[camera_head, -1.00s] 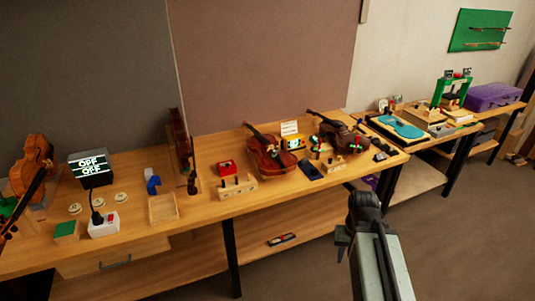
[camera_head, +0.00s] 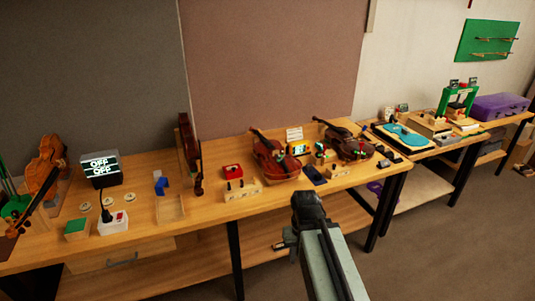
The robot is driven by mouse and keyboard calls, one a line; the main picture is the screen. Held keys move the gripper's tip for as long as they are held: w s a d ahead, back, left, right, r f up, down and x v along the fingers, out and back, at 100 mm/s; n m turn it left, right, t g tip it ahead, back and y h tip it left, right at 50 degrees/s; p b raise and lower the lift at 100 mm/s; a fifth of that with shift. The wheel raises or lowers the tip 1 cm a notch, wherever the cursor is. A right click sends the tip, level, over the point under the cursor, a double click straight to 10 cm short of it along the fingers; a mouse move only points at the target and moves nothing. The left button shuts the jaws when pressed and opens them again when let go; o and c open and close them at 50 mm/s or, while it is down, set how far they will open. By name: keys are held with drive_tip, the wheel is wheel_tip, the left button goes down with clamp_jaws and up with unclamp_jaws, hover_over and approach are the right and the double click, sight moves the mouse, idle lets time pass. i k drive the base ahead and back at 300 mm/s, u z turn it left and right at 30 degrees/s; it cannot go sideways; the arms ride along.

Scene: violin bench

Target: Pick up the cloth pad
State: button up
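I cannot tell for sure which thing is the cloth pad. A small flat dark blue piece (camera_head: 314,174) lies on the long wooden bench, in front of the violins right of centre. A green-topped block (camera_head: 77,227) sits near the bench's front left. My gripper (camera_head: 287,241) is at the end of my arm, in front of the bench's front edge and apart from both pieces. It is small and dark here, and its fingers cannot be made out clearly.
The bench (camera_head: 230,205) also holds a violin (camera_head: 275,158), another violin (camera_head: 350,143), a red box (camera_head: 232,171), an open wooden tray (camera_head: 170,210) and a display (camera_head: 101,168) reading OFF. A second bench with a purple case (camera_head: 500,105) stands right. Floor in front is clear.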

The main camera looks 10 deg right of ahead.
sight(157, 174)
drive_tip(key=u, duration=0.1)
drive_tip(key=i, duration=1)
drive_tip(key=z, duration=0.1)
